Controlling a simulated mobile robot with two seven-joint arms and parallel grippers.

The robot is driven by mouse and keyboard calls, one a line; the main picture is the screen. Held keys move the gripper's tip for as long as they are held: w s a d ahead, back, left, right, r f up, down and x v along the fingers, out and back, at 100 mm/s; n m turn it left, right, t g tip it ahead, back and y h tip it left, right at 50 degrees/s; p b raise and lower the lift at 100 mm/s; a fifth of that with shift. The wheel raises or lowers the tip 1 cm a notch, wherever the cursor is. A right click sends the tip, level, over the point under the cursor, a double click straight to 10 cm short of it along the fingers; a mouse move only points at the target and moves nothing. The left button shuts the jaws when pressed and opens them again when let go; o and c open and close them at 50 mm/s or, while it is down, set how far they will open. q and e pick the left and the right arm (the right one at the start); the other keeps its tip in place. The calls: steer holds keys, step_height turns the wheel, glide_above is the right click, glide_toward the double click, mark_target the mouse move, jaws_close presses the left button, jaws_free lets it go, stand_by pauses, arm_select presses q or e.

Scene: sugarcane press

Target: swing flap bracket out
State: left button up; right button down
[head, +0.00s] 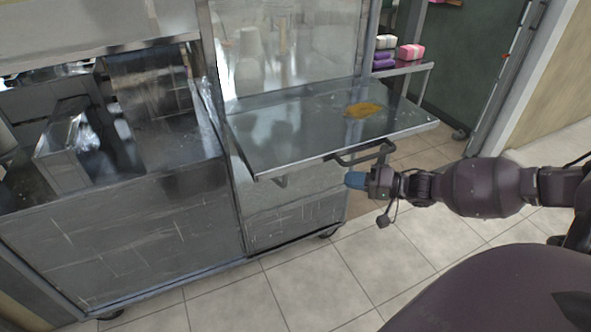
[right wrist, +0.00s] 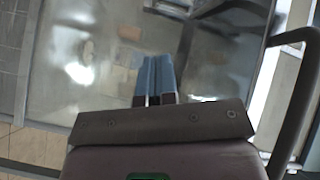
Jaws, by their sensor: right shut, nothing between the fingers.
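The metal flap (head: 290,125) stands out level from the side of the steel press cart, with a yellow-brown patch on its top. A dark bent bracket (head: 362,158) shows under its front edge. My right gripper (head: 356,180) is just below and beside this bracket, its blue fingers shut with nothing between them. In the right wrist view the shut blue fingertips (right wrist: 155,78) point at a blurred shiny metal surface. A dark curved bar (right wrist: 298,90) at the right of that view looks like the bracket. Whether the fingers touch metal I cannot tell. My left gripper is out of view.
The steel cart (head: 130,235) fills the left, with an open bay above. Wrapped pink and purple packs (head: 410,52) lie on a shelf behind the flap. The tiled floor (head: 370,270) in front of the flap is clear.

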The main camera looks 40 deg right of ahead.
arm_select(q)
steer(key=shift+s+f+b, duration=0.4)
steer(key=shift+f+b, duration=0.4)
steer(key=shift+b, duration=0.05)
arm_select(e)
steer(key=w+a+r+m+y, duration=0.1)
steer(key=w+a+m, duration=0.3)
steer(key=w+a, duration=0.5)
steer(key=shift+a+r+m+t, duration=0.35)
steer(key=shift+a+m+t, duration=0.05)
steer(key=shift+a, duration=0.15)
steer(key=shift+a, duration=0.1)
